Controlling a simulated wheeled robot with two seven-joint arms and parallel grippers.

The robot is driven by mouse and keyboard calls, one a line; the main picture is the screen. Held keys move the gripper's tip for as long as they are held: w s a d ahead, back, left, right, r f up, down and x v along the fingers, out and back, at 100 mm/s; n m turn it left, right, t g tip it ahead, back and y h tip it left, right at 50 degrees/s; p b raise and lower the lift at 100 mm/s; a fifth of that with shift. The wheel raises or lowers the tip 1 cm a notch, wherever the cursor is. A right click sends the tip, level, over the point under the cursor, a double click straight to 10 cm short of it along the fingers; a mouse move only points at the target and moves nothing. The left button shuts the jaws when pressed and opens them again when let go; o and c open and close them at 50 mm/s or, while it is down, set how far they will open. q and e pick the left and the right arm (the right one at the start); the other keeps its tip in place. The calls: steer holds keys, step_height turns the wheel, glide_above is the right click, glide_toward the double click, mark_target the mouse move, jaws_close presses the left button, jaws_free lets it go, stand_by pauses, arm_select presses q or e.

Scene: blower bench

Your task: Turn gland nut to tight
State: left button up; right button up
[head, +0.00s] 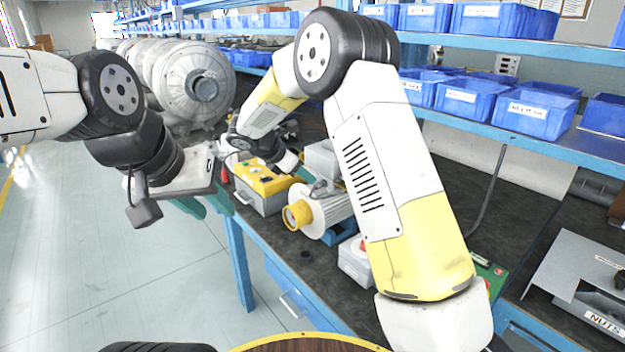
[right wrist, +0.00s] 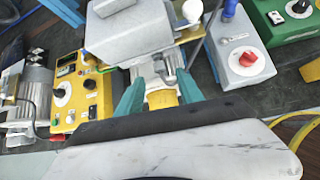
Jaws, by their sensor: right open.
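A grey motor (head: 330,207) with a yellow end ring (head: 297,215) and a light grey terminal box (head: 322,160) stands on the bench. In the right wrist view the terminal box (right wrist: 138,32) is at the top centre. A small grey fitting (right wrist: 168,68), which looks like the gland nut, is below it; its thread and tightness cannot be made out. My right gripper (right wrist: 160,92) is open, with its teal fingers either side of the view of the fitting and yellow ring; contact cannot be told. My left gripper (head: 207,203) hangs clear of the bench, its jaw gap unclear.
A yellow control box (head: 262,187) stands left of the motor. A grey box with a red knob (right wrist: 243,60) and a green box (right wrist: 290,20) stand to its right. Blue bins (head: 470,95) line the shelf behind. The floor at left is free.

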mark_target(316, 183)
steer(key=x, duration=0.8)
steer(key=shift+a, duration=0.15)
steer(key=shift+c, duration=0.2)
jaws_close()
